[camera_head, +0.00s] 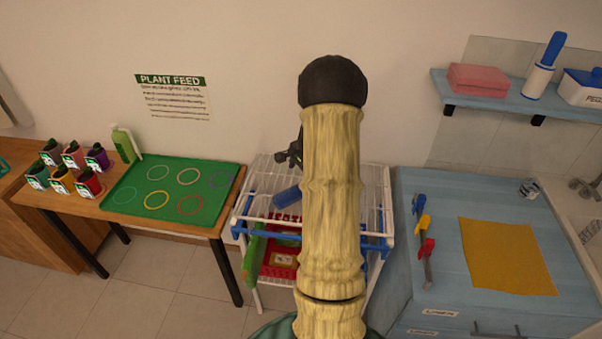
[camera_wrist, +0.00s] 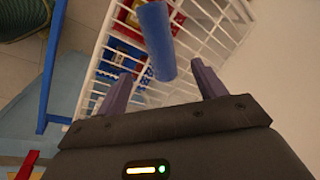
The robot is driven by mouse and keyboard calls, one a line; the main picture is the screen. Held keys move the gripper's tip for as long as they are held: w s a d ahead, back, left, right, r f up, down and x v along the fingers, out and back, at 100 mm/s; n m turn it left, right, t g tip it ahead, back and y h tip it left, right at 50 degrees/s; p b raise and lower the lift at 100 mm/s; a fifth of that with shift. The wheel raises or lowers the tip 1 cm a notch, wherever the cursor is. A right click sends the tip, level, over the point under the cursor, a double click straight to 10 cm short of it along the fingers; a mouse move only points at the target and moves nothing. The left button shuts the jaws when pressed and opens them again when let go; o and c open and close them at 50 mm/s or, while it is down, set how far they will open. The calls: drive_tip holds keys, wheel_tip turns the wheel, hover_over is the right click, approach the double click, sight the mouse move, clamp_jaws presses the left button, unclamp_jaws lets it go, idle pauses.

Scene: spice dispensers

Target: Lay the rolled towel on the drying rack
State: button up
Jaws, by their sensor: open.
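The rolled towel (camera_head: 287,197) is a blue cylinder on the white wire drying rack (camera_head: 262,187), left of my arm in the head view. In the wrist view the blue roll (camera_wrist: 157,42) lies over the wires of the rack (camera_wrist: 222,35), its near end close to the gap between my fingers. My gripper (camera_wrist: 158,78) is open, one finger to each side of the roll's near end, and holds nothing. In the head view my gripper (camera_head: 292,155) shows dark above the rack, partly hidden by my arm. My arm also hides the rack's middle.
Below the rack are a red crate (camera_head: 281,262) and a green item (camera_head: 252,258). A table with a green tray (camera_head: 168,192) and several small pots stands left. A blue counter (camera_head: 440,285) with a yellow cloth (camera_head: 505,255) and tools stands right, under a wall shelf (camera_head: 510,92).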

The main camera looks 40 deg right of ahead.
drive_tip(key=a+r+n, duration=0.4)
drive_tip(key=a+n, duration=0.1)
drive_tip(key=a, duration=0.6)
drive_tip(key=s+a+r+n, duration=0.2)
drive_tip(key=s+a+n, duration=0.5)
drive_tip(key=a, duration=0.4)
drive_tip(key=s+a+r+n+g, duration=0.1)
drive_tip(key=s+a+r+n, duration=0.2)
drive_tip(key=s+a+n, duration=0.4)
drive_tip(key=s+a, duration=0.1)
drive_tip(key=a, duration=0.3)
drive_tip(key=shift+s+r, duration=0.25)
drive_tip(key=shift+r, duration=0.05)
drive_tip(key=shift+d, duration=0.1)
